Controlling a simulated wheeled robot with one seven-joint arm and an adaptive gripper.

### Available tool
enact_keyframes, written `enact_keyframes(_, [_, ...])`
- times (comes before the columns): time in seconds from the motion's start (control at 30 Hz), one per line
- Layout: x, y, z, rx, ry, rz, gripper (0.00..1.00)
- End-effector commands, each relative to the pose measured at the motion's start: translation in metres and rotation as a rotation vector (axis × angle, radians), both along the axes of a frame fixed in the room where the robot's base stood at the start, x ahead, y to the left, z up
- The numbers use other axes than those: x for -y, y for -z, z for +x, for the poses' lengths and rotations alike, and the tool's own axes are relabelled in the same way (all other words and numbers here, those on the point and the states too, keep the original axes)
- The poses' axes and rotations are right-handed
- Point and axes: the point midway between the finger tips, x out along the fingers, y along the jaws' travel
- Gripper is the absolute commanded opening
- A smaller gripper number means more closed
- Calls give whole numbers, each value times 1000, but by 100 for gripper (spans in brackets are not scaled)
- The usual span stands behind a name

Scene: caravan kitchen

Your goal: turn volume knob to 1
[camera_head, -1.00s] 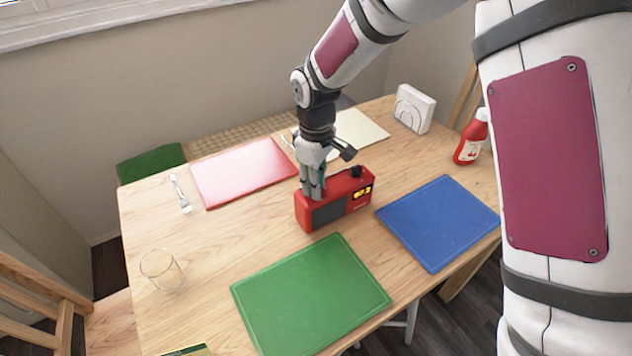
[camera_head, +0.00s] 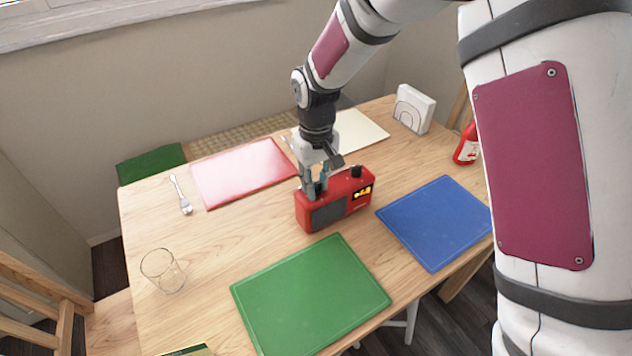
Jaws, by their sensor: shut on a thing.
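A red radio (camera_head: 349,208) stands upright on the wooden table, with a grey speaker panel and a yellow-and-black display on its front. A black knob (camera_head: 357,171) shows on the right part of its top. My gripper (camera_head: 316,190) points down at the left part of the radio's top. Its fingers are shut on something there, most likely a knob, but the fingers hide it. I cannot read any number or mark on the knobs from here.
Around the radio lie a green mat (camera_head: 310,295), a blue mat (camera_head: 436,222), a red mat (camera_head: 243,172) and a cream mat (camera_head: 360,132). A glass (camera_head: 162,271), a fork (camera_head: 181,195), a napkin holder (camera_head: 414,108) and a ketchup bottle (camera_head: 466,148) stand or lie farther out.

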Motion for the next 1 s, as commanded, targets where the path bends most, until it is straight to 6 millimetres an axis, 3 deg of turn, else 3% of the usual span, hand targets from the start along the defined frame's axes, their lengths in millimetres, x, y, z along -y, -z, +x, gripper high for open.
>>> enact_keyframes(0.3, [-1,0,0,-1,-1,1,0])
enact_keyframes(0.33, [-1,0,0,-1,-1,1,29])
enact_keyframes(0.4, [-1,0,0,-1,-1,1,44])
enact_keyframes(0.77, [0,-3,0,1,-1,1,44])
enact_keyframes(1.0, [0,-37,1,5,0,2,44])
